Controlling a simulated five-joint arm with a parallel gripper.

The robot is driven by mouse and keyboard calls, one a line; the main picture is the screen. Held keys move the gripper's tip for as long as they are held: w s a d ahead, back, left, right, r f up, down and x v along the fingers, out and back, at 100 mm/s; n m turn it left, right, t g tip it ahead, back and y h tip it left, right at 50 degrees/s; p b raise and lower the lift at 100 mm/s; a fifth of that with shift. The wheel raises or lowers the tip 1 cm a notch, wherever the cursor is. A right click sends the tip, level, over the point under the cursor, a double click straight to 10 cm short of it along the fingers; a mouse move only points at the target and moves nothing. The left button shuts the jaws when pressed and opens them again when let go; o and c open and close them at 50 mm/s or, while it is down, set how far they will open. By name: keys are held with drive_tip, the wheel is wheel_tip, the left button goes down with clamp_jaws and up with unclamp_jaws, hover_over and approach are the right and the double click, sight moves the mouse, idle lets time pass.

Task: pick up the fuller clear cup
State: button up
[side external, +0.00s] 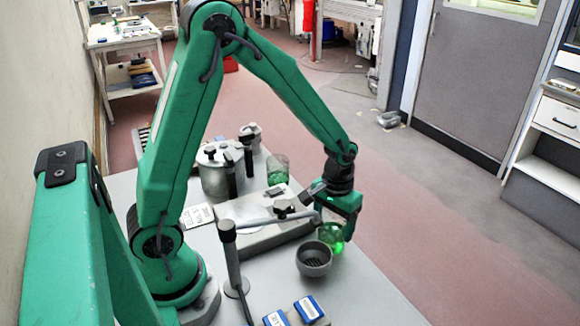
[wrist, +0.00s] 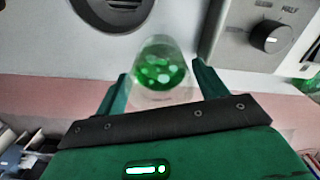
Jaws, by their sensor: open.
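One clear cup with green contents (side external: 332,240) stands near the table's right edge, under my gripper (side external: 338,213). In the wrist view, this cup (wrist: 160,65) shows upper centre, with my open gripper (wrist: 161,71) having a finger on either side of it. I cannot tell whether the fingers touch it. A second clear cup (side external: 278,170) stands farther back, with green in its lower part. A piece of green at the right edge of the wrist view (wrist: 312,72) may be this second cup. The level comparison between the cups is hard to read.
A dark grey bowl (side external: 314,259) stands close beside the near cup. A grey box with a knob (side external: 262,218) lies behind it, and its dial panel shows in the wrist view (wrist: 262,38). A metal pot (side external: 213,175), an upright black-handled post (side external: 229,250) and blue-topped blocks (side external: 307,308) are on the table (side external: 365,295).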

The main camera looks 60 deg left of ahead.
drive_tip(key=shift+f, duration=1.3)
drive_tip(key=shift+c, duration=0.2)
drive_tip(key=c, duration=0.8)
drive_tip(key=shift+r, duration=0.3)
wheel_tip(320, 180, up, 9)
drive_tip(key=shift+r, duration=0.15)
drive_tip(key=shift+r, duration=0.1)
idle(0.7)
